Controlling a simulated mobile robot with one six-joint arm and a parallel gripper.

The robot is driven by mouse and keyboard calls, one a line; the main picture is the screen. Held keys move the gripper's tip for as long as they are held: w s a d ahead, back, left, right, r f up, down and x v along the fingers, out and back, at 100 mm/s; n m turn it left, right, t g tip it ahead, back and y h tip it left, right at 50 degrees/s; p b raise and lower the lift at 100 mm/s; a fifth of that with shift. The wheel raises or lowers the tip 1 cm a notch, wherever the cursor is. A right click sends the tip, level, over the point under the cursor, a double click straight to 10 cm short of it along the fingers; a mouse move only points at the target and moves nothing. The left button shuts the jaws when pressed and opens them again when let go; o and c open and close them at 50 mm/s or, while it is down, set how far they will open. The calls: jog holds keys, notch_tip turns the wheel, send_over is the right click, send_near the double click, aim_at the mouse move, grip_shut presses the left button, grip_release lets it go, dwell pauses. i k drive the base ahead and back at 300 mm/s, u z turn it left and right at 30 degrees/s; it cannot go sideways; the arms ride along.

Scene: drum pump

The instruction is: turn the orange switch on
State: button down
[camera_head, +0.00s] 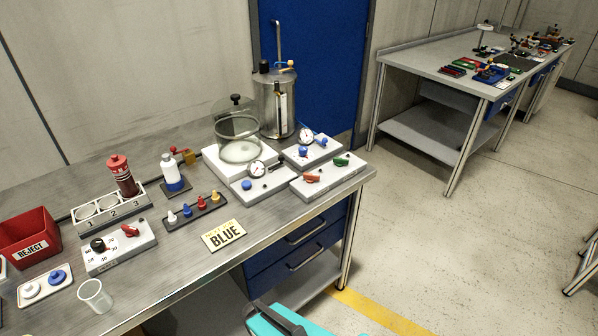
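An orange-red switch handle (312,178) sits on the left part of a white panel box (331,184) at the right end of the near workbench. A green switch handle (341,161) sits beside it on the same box. The orange handle lies at a slant across the box's top. I cannot tell from this view whether it is on or off. My gripper is not in view.
Gauge boxes (262,190) and a glass bell jar (238,135) stand left of and behind the switch box. A metal drum (276,105) stands behind them. A yellow "BLUE" card (223,235) lies in front. The floor right of the bench (400,240) is clear.

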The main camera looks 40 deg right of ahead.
aim_at(310, 178)
jog(key=u, duration=0.5)
jog(key=k, duration=1.4)
jog(key=z, duration=1.1)
jog(key=i, duration=0.95)
jog(key=u, duration=0.15)
